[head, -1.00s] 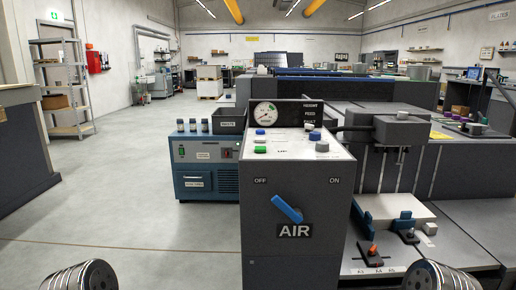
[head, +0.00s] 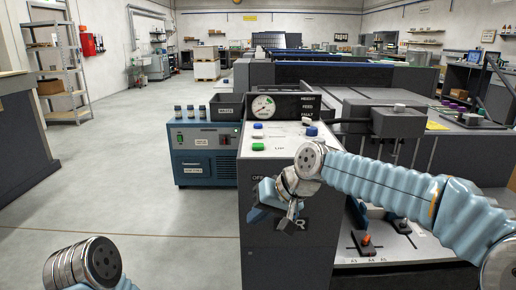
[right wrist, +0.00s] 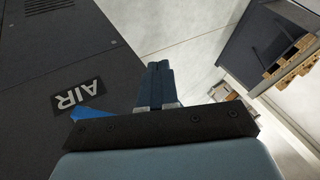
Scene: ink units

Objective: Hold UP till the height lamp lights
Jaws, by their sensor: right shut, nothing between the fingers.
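The grey control cabinet (head: 262,262) stands at centre, with a pressure gauge (head: 263,106) on top. Beside it is a dark lamp panel (head: 307,107) lettered HEIGHT, FEED and FAULT; no lamp looks lit. The sloped top has a green button (head: 257,147), a white one (head: 257,134) and a blue one (head: 311,131). A small label reads like UP; which button it marks is unclear. My right gripper (head: 262,200) is shut and empty before the cabinet's front, below the buttons. It also shows in the right wrist view (right wrist: 158,82). My left gripper is out of view.
The blue AIR lever (right wrist: 90,114) on the cabinet front is near my right gripper, mostly hidden in the head view. The press (head: 400,97) is right. Open floor lies left.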

